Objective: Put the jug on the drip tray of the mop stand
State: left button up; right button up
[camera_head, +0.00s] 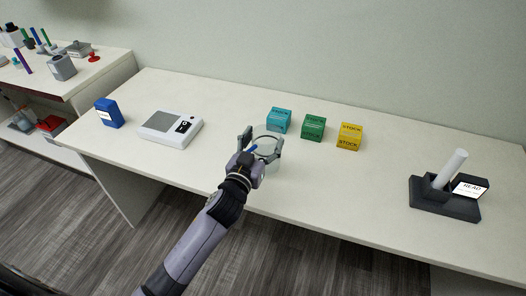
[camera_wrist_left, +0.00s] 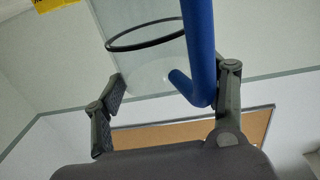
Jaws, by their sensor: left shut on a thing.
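The jug (camera_head: 268,158) is clear, with a dark rim and a blue handle. In the left wrist view its blue handle (camera_wrist_left: 200,50) runs down between the fingers, nearer the right one. My left gripper (camera_head: 261,142) is shut on the jug, near the middle of the counter. It also shows in the left wrist view (camera_wrist_left: 168,98). The gripper hides part of the jug, and I cannot tell whether its base touches the counter. The dark mop stand (camera_head: 431,185) is at the right, holding a tilted white cylinder. Its low tray (camera_head: 445,207) lies in front. My right gripper is not in view.
Teal (camera_head: 279,120), green (camera_head: 313,128) and yellow (camera_head: 349,137) boxes stand behind the jug. A white scale-like device (camera_head: 170,127) and a blue box (camera_head: 109,113) are at the left. A sign reading READ (camera_head: 471,187) is by the stand. The counter between jug and stand is clear.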

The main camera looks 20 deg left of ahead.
aim_at(261, 153)
pick_arm(q)
jog(key=shift+f, duration=1.7)
jog(key=shift+f+b, duration=0.15)
jog(key=shift+b, duration=0.25)
jog(key=o, duration=1.6)
